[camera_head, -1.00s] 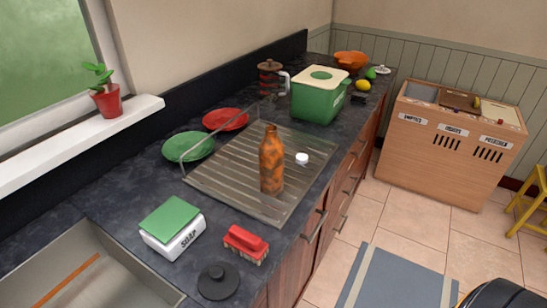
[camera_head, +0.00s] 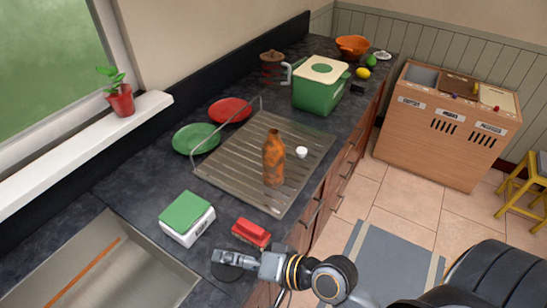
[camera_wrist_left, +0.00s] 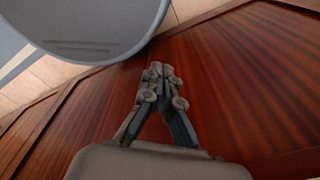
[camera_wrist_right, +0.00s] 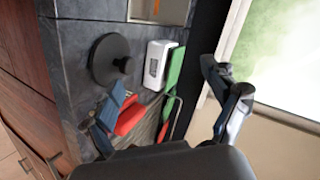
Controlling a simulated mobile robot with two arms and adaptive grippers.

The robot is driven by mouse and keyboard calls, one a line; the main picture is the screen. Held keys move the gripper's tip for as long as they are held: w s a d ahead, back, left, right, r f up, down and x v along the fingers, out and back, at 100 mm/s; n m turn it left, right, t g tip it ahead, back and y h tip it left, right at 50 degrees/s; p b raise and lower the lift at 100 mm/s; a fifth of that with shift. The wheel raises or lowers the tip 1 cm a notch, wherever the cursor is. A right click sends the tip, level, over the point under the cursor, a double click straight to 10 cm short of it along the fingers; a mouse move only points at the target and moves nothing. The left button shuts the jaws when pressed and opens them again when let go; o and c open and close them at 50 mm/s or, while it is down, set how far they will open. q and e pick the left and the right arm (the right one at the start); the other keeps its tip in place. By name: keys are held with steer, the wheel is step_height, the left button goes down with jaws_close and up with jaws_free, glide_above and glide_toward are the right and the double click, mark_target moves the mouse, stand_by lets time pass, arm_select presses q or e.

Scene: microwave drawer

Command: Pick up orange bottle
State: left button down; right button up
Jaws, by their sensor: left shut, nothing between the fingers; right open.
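The orange bottle (camera_head: 273,158) stands upright on the ribbed metal drying rack (camera_head: 235,169), with a small white cap-like item (camera_head: 301,152) beside it. My right gripper (camera_head: 220,260) comes in from the lower right over the counter's front edge, apart from the bottle and nearer the sink. In the right wrist view my right gripper (camera_wrist_right: 165,80) is open and empty; the bottle cannot be made out there. My left gripper (camera_wrist_left: 158,72) is shut and empty, facing reddish wood panels; it is not in the head view.
A red brush (camera_head: 251,232), a soap box with a green top (camera_head: 187,217) and a black lid (camera_wrist_right: 110,60) lie near my right gripper. Green (camera_head: 196,138) and red (camera_head: 230,110) plates and a green container (camera_head: 320,88) stand by the rack. The sink (camera_head: 95,270) is at lower left.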

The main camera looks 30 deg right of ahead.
steer(key=w+d+r+m+t+h, duration=0.3)
steer(key=w+d+r+m+t, duration=0.5)
steer(key=m, duration=0.8)
steer(key=m+h, duration=1)
steer(key=m, duration=0.7)
glide_toward(276, 158)
steer(key=x, duration=0.2)
steer(key=p+x, duration=0.1)
steer(key=x, duration=0.2)
steer(key=p+x, duration=0.1)
steer(key=x, duration=0.1)
steer(key=shift+w+d+r, duration=0.15)
steer(key=shift+d+r, duration=0.05)
steer(key=shift+r, duration=0.1)
steer(key=x, duration=0.3)
steer(key=p+x, duration=0.1)
steer(key=x, duration=0.1)
steer(key=shift+w+a+f, duration=0.1)
steer(key=shift+w+f, duration=0.1)
steer(key=shift+f, duration=0.1)
steer(key=shift+w+f, duration=0.1)
steer(key=shift+w, duration=0.3)
steer(key=shift+s, duration=0.15)
steer(key=shift+c, duration=0.2)
